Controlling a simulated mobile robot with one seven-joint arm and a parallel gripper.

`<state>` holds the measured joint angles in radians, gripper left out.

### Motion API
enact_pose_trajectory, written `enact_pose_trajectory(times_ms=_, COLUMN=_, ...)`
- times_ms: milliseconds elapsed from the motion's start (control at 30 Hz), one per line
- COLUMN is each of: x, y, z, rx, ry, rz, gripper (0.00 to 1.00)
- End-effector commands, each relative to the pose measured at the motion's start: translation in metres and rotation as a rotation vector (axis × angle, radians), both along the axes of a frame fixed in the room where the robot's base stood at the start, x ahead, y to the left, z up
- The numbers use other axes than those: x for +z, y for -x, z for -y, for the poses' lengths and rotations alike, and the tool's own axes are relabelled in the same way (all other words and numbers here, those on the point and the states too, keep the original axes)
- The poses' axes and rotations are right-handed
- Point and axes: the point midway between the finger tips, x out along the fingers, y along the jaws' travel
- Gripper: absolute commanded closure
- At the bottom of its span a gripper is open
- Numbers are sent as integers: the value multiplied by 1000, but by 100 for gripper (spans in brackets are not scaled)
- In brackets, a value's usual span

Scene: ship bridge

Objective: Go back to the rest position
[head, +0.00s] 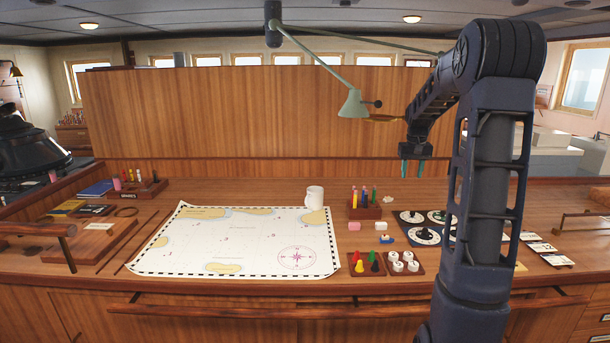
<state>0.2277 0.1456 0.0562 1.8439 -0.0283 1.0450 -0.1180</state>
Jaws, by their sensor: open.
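My gripper (411,167) shows in the head view at the end of my raised arm, to the right of centre. Its two teal fingers point down and stand apart, with nothing between them. It hangs above the back right part of the wooden chart table (240,190), clear of the things below it. My arm rises at the right and hides part of the table's right side.
A chart (235,240) lies flat with a white mug (315,197) at its back right. A pen holder (365,210), trays of coloured pieces (367,264) and a dark board (422,230) stand right of it. A lamp (354,104) hangs left of my gripper.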

Motion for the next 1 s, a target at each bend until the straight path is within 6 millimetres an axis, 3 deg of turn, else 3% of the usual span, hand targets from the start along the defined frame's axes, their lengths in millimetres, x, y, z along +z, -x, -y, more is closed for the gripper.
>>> enact_pose_trajectory(times_ms=200, x=31, y=60, z=-28, rx=9, ry=9, rz=49, gripper=57)
enact_pose_trajectory(times_ms=500, x=53, y=142, z=-61, rx=20, ry=13, rz=112, gripper=57)
enact_pose_trajectory(times_ms=733, x=57, y=206, z=-80, rx=27, ry=10, rz=162, gripper=57)
enact_pose_trajectory(times_ms=1000, x=48, y=279, z=-97, rx=36, ry=1, rz=218, gripper=57)
